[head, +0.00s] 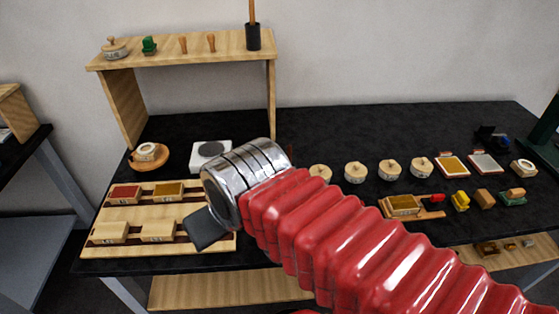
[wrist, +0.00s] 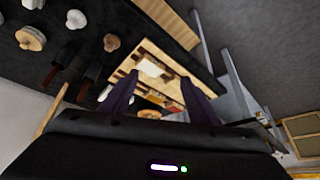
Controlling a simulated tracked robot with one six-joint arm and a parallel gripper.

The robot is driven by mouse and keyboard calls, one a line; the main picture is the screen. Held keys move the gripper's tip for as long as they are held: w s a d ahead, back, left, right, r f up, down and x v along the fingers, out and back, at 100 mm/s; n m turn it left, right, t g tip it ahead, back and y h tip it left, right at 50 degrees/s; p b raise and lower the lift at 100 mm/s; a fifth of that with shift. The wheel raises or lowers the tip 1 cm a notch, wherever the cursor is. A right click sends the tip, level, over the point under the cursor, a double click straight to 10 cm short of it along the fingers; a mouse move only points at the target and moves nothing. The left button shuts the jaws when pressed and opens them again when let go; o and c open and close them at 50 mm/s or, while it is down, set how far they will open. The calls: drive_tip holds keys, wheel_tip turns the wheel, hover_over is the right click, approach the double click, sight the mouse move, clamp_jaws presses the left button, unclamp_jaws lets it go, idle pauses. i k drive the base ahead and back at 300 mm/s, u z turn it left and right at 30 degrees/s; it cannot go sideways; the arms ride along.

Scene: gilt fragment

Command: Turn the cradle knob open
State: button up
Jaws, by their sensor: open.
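In the head view, a wooden holder (head: 402,205) with a gold-brown piece in it lies right of my arm, near the front of the black table. A small red part (head: 437,198) sits at its right end. This looks like the cradle and its knob, but they are too small to be sure, and I cannot tell how the knob is turned. My gripper in the wrist view (wrist: 160,76) is open and empty, its two dark fingers apart. Behind the fingers is the wooden rack with blocks (wrist: 150,66). The gripper is well left of the holder, touching nothing visible.
The wooden rack (head: 100,215) with labelled blocks lies at left. A white plate device (head: 211,154) and a wooden shelf (head: 185,50) stand behind. Several round lidded pots (head: 356,172) line the middle. A yellow item (head: 461,201) and small blocks sit right of the holder.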

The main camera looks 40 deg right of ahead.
sight(435, 199)
drive_tip(key=z, duration=2.45)
